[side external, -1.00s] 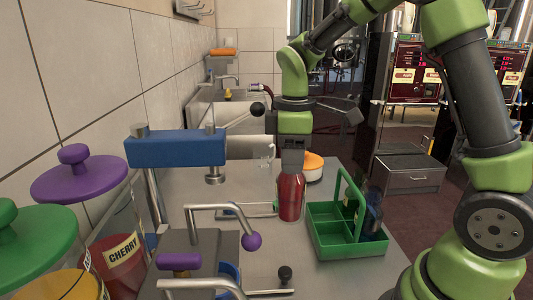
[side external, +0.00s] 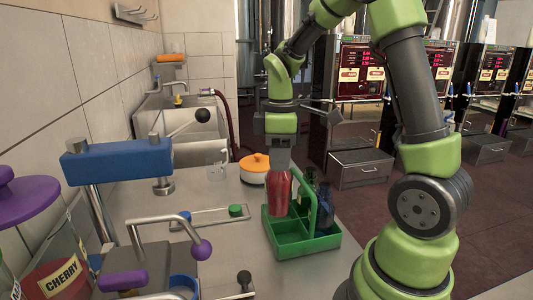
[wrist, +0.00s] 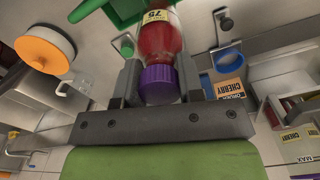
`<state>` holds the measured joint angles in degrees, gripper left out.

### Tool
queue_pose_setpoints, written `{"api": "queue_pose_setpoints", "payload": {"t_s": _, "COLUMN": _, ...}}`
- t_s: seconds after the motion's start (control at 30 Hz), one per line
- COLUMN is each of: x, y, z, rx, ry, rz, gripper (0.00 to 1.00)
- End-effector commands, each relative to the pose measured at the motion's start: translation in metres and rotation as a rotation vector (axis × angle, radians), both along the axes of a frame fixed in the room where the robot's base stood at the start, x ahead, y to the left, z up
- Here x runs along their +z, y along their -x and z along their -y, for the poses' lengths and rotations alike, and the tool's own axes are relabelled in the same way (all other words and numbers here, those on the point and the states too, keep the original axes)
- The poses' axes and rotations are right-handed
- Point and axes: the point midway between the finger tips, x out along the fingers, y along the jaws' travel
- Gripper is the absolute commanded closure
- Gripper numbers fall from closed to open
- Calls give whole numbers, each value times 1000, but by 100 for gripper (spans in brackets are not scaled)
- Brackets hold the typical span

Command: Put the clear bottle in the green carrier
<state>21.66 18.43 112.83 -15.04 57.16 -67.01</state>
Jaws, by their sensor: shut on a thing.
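The bottle in my gripper is clear with red contents (side external: 279,194); in the wrist view it shows a purple cap (wrist: 160,84) and a label with "75". My gripper (side external: 279,166) is shut on it near the cap and holds it upright. The green carrier (side external: 292,246) stands on the counter with its handle up. The bottle overlaps the carrier's back left side in the side view; whether its base is inside a compartment I cannot tell. A dark blue bottle (side external: 325,212) and a dark green bottle (side external: 310,182) stand at the carrier's far side, partly hidden by the handle.
An orange-lidded round container (side external: 255,166) and a clear cup (side external: 216,172) stand behind. The carrier's front compartments look empty.

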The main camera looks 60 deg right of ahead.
Motion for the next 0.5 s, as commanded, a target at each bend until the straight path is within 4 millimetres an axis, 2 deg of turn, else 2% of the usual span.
{"api": "queue_pose_setpoints", "payload": {"t_s": 0.3, "x": -4, "y": 23, "z": 9, "rx": 221, "ry": -3, "rz": 1, "gripper": 100}}
{"api": "queue_pose_setpoints", "payload": {"t_s": 0.5, "x": -12, "y": 27, "z": 10, "rx": 265, "ry": -4, "rz": -1, "gripper": 100}}
